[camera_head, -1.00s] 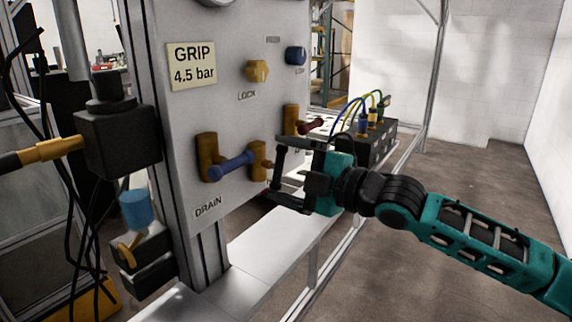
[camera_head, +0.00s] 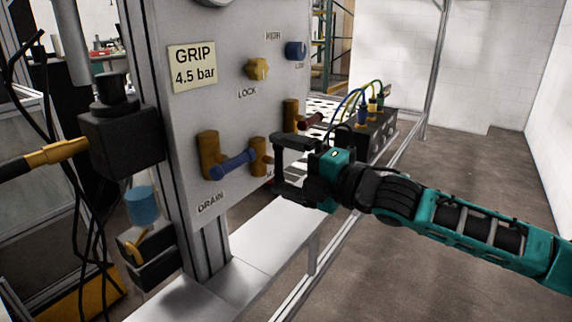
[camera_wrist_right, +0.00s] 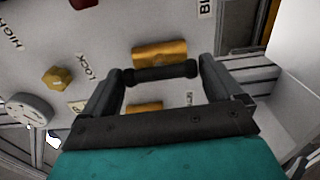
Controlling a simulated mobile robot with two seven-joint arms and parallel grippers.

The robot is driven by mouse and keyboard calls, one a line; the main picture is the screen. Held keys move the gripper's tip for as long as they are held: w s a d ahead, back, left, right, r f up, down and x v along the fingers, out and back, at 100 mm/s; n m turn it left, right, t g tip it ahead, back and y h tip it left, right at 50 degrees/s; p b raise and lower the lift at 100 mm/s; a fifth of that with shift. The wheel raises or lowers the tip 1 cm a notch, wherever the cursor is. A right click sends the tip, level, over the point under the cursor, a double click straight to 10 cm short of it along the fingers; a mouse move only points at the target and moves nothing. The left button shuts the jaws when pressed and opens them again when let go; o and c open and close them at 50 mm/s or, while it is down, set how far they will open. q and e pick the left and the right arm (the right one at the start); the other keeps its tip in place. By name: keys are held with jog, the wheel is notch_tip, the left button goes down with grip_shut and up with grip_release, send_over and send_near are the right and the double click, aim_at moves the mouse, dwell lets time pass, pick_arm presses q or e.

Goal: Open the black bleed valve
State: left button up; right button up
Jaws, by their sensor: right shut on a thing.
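The black bleed valve shows in the right wrist view as a black lever (camera_wrist_right: 160,73) in front of a brass body (camera_wrist_right: 165,50) on the grey panel (camera_head: 180,120). My right gripper (camera_head: 280,165) is at the panel, to the right of the blue drain lever (camera_head: 232,164). In the wrist view my right gripper (camera_wrist_right: 163,70) has its fingers at the two ends of the black lever and is shut on it. In the head view the gripper hides the lever. The "BL" label is cut off in the wrist view. My left gripper is not in view.
A dark red lever (camera_head: 310,121) sits just behind and above the right gripper. A yellow lock knob (camera_head: 258,69) and a blue knob (camera_head: 296,50) are higher on the panel. A black box (camera_head: 372,135) with coloured hoses stands behind my right wrist. Floor at the right is free.

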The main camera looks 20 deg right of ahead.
jog(key=o, duration=0.7)
jog(key=shift+s+d+f, duration=0.1)
jog(key=shift+s+d, duration=0.2)
pick_arm(q)
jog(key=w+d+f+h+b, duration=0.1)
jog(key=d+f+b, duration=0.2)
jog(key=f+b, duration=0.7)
jog(key=b, duration=0.6)
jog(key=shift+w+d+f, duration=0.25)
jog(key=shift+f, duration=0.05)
pick_arm(e)
jog(key=v, duration=1.2)
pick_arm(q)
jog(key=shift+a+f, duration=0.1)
